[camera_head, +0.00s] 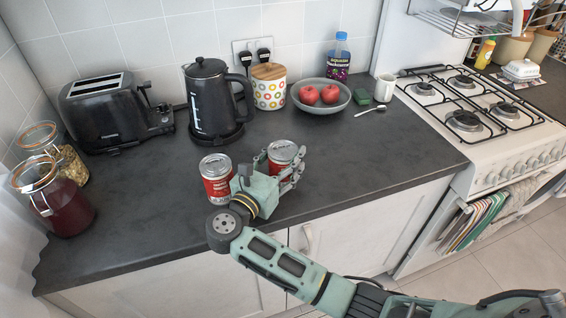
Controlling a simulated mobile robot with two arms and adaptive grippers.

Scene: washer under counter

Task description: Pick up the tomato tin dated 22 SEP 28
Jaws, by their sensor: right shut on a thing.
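Two red tins with silver lids stand on the dark counter. The left tin (216,180) is upright and free, with its red and white label facing me. The right tin (282,150) is upright and partly hidden by my right gripper (288,170). The right gripper's fingers are closed around this right tin, at counter level. Its palm sits between the two tins, very close to the left one; I cannot tell if they touch. The date print on either tin is too small to read. My left gripper is not in view.
A black kettle (209,105), toaster (105,110), patterned canister (269,88) and fruit bowl (322,96) line the back. Jars (55,197) stand at the left. A spoon (370,112), mug (385,88) and gas hob (470,103) are right. The counter right of the tins is clear.

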